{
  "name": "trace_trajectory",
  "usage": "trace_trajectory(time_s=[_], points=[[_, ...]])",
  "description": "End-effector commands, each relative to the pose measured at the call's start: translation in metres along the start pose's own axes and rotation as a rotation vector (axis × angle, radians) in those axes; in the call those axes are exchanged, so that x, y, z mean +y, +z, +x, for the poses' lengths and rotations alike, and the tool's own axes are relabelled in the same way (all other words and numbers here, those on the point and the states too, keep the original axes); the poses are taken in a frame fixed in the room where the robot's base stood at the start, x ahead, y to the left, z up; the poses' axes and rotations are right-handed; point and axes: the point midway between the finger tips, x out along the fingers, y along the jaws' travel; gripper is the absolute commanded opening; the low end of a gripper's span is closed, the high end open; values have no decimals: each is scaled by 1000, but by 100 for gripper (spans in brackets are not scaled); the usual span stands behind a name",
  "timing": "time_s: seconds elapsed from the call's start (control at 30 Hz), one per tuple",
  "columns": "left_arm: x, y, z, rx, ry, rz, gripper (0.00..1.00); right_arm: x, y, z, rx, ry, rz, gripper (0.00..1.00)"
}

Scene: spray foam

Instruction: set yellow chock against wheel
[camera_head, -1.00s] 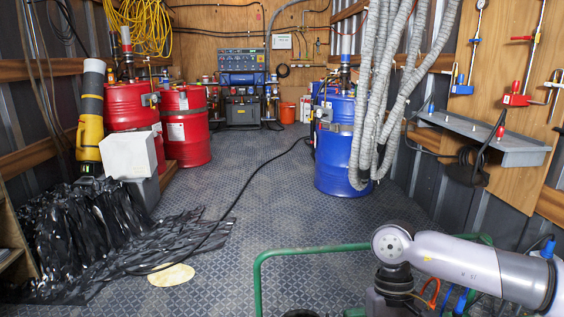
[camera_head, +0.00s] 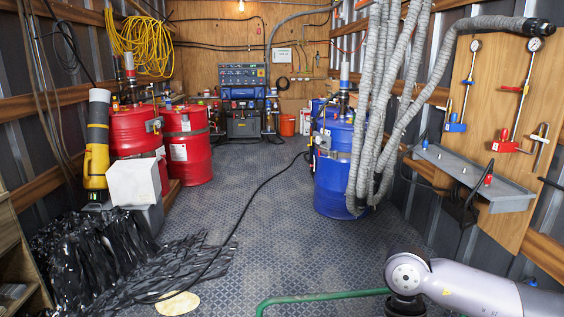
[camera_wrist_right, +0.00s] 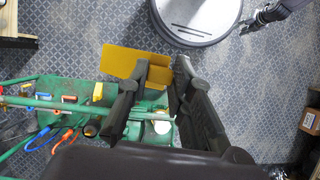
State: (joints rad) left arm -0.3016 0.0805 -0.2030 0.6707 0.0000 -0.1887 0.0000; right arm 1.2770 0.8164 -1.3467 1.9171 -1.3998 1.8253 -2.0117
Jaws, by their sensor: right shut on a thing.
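The yellow chock (camera_wrist_right: 136,67) shows in the right wrist view as a flat yellow plate between the fingertips of my right gripper (camera_wrist_right: 161,66). The gripper is shut on it. The chock is held above the floor beside a green cart (camera_wrist_right: 152,104). The fingers hide part of the chock. I cannot clearly make out a wheel in either view. A dark jaw-like end at the top right of the wrist view seems to be my left gripper (camera_wrist_right: 264,16), too small to read. In the head view my right arm enters at the bottom right, its gripper out of frame.
The green cart's rail (camera_head: 318,297) crosses the bottom of the head view. A black cable (camera_head: 238,215) runs over the floor. Black sheeting (camera_head: 90,255) lies at left.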

Motion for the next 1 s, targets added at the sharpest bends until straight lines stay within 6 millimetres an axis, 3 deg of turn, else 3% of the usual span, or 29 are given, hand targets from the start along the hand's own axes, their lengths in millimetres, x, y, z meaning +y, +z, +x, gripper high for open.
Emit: trace_trajectory(time_s=[0.1, 0.2, 0.67, 0.77, 1.0], points=[[-1, 22, -9, -60, -1, -3, 32, 0, 5, -8, 1, 1, 1, 0], [-1, 30, -10, -80, -1, -3, 32, 1, 6, -10, 5, 2, 1, 0], [-1, 31, -9, -81, -1, -3, 32, 0, 5, -5, -1, -1, 1, 0], [-1, 31, -9, -81, -1, -3, 32, 0, 0, 14, -5, -2, 4, 0], [0, 30, -9, -81, -1, -3, 32, 0, -11, 100, -8, -2, 4, 0]])
